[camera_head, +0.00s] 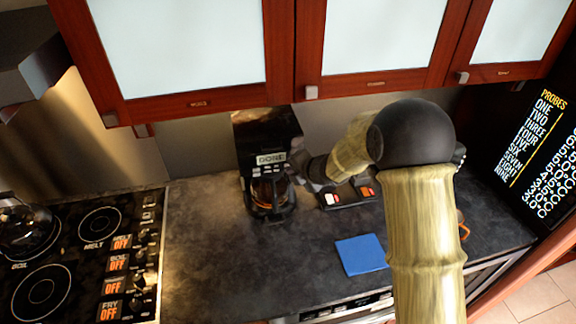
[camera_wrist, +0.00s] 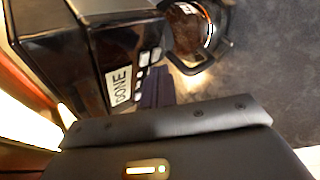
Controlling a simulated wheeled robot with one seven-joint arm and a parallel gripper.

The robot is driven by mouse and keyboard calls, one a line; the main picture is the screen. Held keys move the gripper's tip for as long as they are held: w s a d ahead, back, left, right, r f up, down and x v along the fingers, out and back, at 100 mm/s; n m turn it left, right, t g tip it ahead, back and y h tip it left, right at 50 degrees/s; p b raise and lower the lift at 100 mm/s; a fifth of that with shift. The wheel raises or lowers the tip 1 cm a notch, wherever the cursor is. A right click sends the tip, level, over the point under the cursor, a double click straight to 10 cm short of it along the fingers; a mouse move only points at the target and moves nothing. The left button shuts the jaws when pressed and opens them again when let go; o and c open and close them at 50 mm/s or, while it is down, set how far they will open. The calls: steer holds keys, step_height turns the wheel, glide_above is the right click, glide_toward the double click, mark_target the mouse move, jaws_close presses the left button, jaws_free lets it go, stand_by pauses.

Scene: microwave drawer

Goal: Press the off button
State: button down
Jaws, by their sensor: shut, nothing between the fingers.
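A black coffee maker (camera_head: 268,135) stands at the back of the counter, its display reading "DONE". It also shows in the wrist view (camera_wrist: 80,50), with several small pale buttons (camera_wrist: 140,76) beside the display (camera_wrist: 118,88). I cannot read which button is the off one. My gripper (camera_head: 298,168) is just right of the coffee maker's front, partly hidden by my arm. In the wrist view, its dark fingers (camera_wrist: 157,80) are shut and empty, close to the button row. I cannot tell whether they touch a button.
A glass pot (camera_head: 268,195) sits in the coffee maker; it shows in the wrist view (camera_wrist: 190,35). A black tray with small items (camera_head: 350,197) and a blue square (camera_head: 362,254) lie on the counter (camera_head: 215,250). Red cabinets (camera_head: 285,105) hang above. A stove (camera_head: 75,265) is at left.

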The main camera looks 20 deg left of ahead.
steer(key=shift+w+a, duration=0.2)
steer(key=shift+w, duration=0.1)
steer(key=shift+w+a+p, duration=0.15)
steer(key=shift+w+p, duration=0.1)
steer(key=shift+p, duration=0.1)
stand_by(0.6)
steer(key=shift+s+d+b, duration=0.4)
steer(key=shift+s+b, duration=0.25)
steer(key=shift+b, duration=0.05)
steer(key=s+d+b, duration=0.1)
steer(key=s+b, duration=0.1)
steer(key=s, duration=0.1)
steer(key=s+d+b, duration=0.1)
steer(key=shift+s+d+b, duration=0.15)
steer(key=shift+d+b, duration=0.15)
steer(key=shift+b, duration=0.05)
stand_by(0.8)
